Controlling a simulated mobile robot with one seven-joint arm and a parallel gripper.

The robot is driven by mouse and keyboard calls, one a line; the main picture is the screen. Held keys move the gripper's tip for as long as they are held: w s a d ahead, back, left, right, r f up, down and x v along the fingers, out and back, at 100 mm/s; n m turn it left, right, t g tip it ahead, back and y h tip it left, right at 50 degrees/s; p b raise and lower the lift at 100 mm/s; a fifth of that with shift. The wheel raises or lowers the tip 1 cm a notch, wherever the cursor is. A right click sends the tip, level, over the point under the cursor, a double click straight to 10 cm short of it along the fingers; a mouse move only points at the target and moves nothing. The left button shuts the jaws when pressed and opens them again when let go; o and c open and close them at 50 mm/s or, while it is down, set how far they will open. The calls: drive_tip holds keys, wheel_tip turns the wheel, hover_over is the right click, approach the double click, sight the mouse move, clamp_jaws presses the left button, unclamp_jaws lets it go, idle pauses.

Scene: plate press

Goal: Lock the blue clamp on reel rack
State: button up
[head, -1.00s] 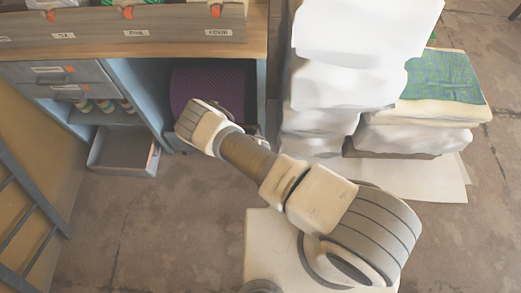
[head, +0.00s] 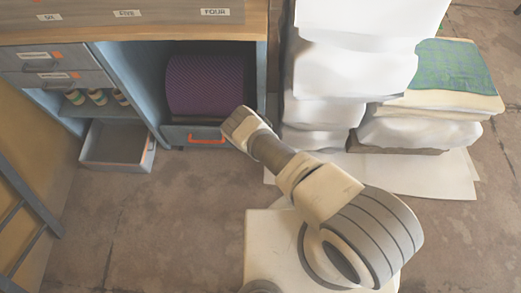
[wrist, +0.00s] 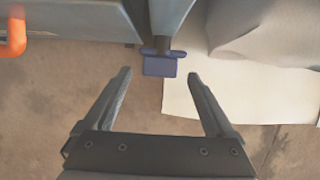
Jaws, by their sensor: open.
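The blue clamp (wrist: 160,62) shows in the wrist view at the lower end of a grey-blue upright of the rack (wrist: 168,20). It has a short crossbar with a flat tab below it. My gripper (wrist: 160,76) is open, with its two dark fingers apart and nothing held. The clamp appears between and slightly beyond the fingertips; I cannot tell how far off it is. In the head view the end of my arm hides the clamp. A purple patterned reel (head: 205,84) sits in the blue cabinet bay behind it.
An orange handle (head: 206,138) is on the drawer front under the reel, left of my gripper. An open grey drawer (head: 117,150) juts out further left. White wrapped stacks (head: 330,90) stand close on the right. The floor in front is clear.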

drive_tip(key=shift+w+f, duration=0.25)
drive_tip(key=shift+f, duration=0.35)
drive_tip(key=c, duration=1.4)
